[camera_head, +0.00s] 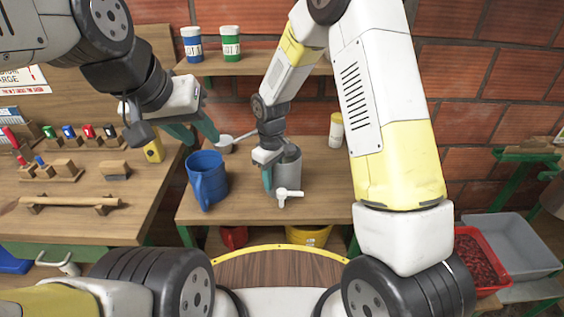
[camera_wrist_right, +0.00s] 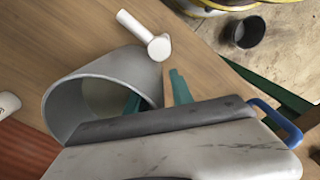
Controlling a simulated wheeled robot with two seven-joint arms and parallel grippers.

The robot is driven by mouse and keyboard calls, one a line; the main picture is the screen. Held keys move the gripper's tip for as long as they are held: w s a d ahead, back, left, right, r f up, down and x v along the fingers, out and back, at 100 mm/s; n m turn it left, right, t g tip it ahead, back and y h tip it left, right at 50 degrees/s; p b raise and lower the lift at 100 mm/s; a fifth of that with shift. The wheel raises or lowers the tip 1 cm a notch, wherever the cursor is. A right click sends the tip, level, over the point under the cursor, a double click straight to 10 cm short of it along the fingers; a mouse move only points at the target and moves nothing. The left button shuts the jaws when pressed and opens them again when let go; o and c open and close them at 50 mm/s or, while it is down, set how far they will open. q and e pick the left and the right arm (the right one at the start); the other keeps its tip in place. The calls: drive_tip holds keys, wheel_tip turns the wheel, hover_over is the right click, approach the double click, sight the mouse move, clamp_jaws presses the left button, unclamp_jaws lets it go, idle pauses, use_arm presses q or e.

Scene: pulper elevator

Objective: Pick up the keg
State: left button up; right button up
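The keg (camera_head: 290,168) is a grey, open-topped cylinder with a white tap (camera_head: 288,195) low on its front. It stands on the middle wooden table, partly hidden by my right gripper (camera_head: 273,180). In the right wrist view the keg (camera_wrist_right: 75,92) shows its open mouth, with the tap (camera_wrist_right: 148,38) beyond it. One teal finger of my right gripper (camera_wrist_right: 157,97) is inside the mouth and the other is outside, with the wall between them and a gap visible. My left gripper (camera_head: 205,139) is open and empty above the table, behind the blue jug.
A blue jug (camera_head: 208,180) stands left of the keg. A white ladle-like thing (camera_head: 228,140) lies near my left fingers. A yellow-capped bottle (camera_head: 336,130) stands behind. The shelf (camera_head: 255,66) holds blue and green cups. Trays stand at the right.

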drive_tip(key=shift+f, duration=0.1)
drive_tip(key=shift+c, duration=0.5)
clamp_jaws()
drive_tip(key=shift+w, duration=0.1)
idle(0.8)
